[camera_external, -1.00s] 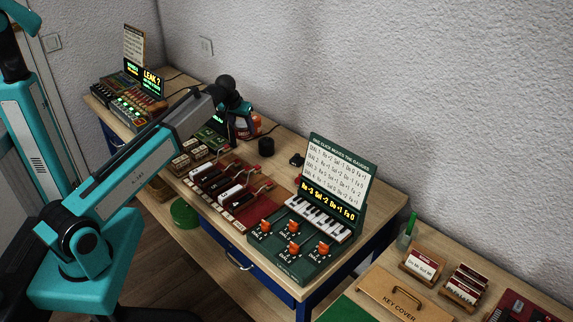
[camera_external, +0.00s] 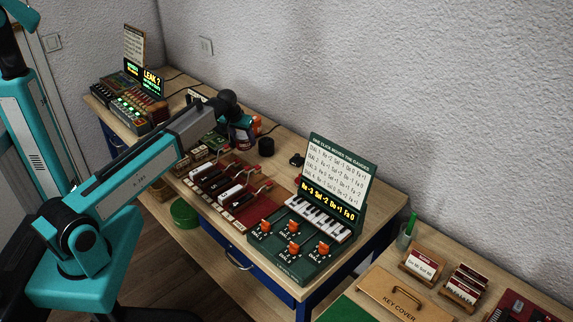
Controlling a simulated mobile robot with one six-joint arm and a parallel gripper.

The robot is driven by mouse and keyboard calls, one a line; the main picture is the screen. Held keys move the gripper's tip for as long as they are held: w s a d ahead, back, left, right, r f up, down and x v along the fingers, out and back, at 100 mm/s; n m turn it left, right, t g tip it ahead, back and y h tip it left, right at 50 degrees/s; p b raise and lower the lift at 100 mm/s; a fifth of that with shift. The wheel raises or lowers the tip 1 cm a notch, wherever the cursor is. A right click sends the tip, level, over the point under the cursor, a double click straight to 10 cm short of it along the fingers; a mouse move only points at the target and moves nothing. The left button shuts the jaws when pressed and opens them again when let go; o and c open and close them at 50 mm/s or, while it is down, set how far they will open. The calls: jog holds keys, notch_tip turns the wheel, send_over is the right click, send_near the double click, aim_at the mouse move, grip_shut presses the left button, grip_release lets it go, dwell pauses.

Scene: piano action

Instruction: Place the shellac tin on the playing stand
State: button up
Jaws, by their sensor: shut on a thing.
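My gripper (camera_external: 243,133) is at the end of the outstretched arm, low over the back half of the long bench. It is shut on a small dark, reddish thing with a pale band, which I take for the shellac tin (camera_external: 240,146). The arm's end and the jaws hide most of it, and I cannot tell whether it touches the bench. No label on the playing stand can be read. The dark red stand (camera_external: 232,203) with key and hammer models, in front of my gripper, may be it.
A green dial box (camera_external: 290,250) with a screen and small keyboard stands at the bench's right. Lit panels (camera_external: 140,90) stand far left. A key cover (camera_external: 400,298) lies lower right.

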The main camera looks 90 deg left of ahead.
aim_at(244, 144)
jog(key=shift+f, duration=1.7)
jog(key=shift+f, duration=0.1)
jog(key=o, duration=0.9)
jog(key=shift+c, duration=0.2)
jog(key=shift+r, duration=0.2)
jog(key=b+v, duration=0.1)
jog(key=v, duration=1.1)
jog(key=shift+b, duration=0.3)
jog(key=shift+s+d+f, duration=0.1)
jog(key=shift+f, duration=0.05)
